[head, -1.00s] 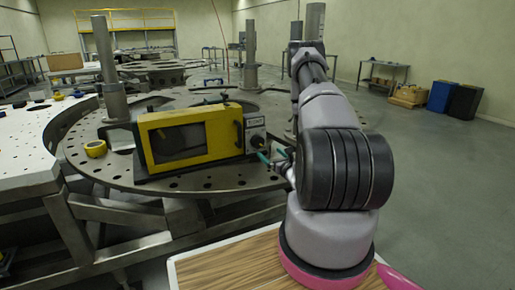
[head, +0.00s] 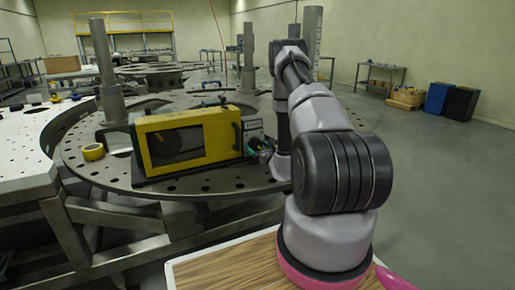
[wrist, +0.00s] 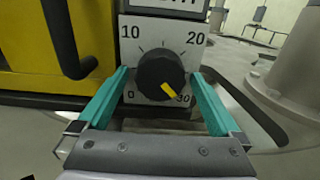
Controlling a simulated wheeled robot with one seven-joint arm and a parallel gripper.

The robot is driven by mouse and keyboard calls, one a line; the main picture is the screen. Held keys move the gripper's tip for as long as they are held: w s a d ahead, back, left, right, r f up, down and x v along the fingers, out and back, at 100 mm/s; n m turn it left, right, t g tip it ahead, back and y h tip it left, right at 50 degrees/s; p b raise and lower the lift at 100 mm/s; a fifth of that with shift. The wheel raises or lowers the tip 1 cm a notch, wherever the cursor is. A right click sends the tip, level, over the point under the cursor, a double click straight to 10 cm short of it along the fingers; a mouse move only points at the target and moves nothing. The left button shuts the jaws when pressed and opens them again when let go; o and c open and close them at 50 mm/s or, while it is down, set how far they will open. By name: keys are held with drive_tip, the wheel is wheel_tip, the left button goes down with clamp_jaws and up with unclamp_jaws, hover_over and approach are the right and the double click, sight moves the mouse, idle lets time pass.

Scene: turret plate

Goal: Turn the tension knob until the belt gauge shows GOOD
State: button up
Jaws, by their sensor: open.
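The black tension knob (wrist: 161,76) fills the middle of the wrist view, on a white dial plate (wrist: 135,50) marked 0, 10, 20 and 30. Its yellow mark points down and right, close to 30. My gripper (wrist: 159,85) is open, with one teal finger left of the knob and one right of it. I see gaps between the fingers and the knob. In the head view my gripper (head: 264,150) is at the panel and hides most of the knob. I cannot make out any belt gauge reading.
A yellow-framed box (head: 190,118) with a dark window stands left of the dial panel on a round perforated plate (head: 110,178). Its black handle (wrist: 66,40) is close to my left finger. A yellow tape roll (head: 93,152) and a metal post (head: 105,70) stand farther left.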

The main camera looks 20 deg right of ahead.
drive_tip(key=c, duration=1.3)
drive_tip(key=shift+n, duration=0.3)
drive_tip(key=n, duration=0.3)
drive_tip(key=shift+n, duration=0.3)
drive_tip(key=shift+s+d+n, duration=0.1)
drive_tip(key=shift+n, duration=2.1)
drive_tip(key=o, duration=1.3)
drive_tip(key=shift+s, duration=0.1)
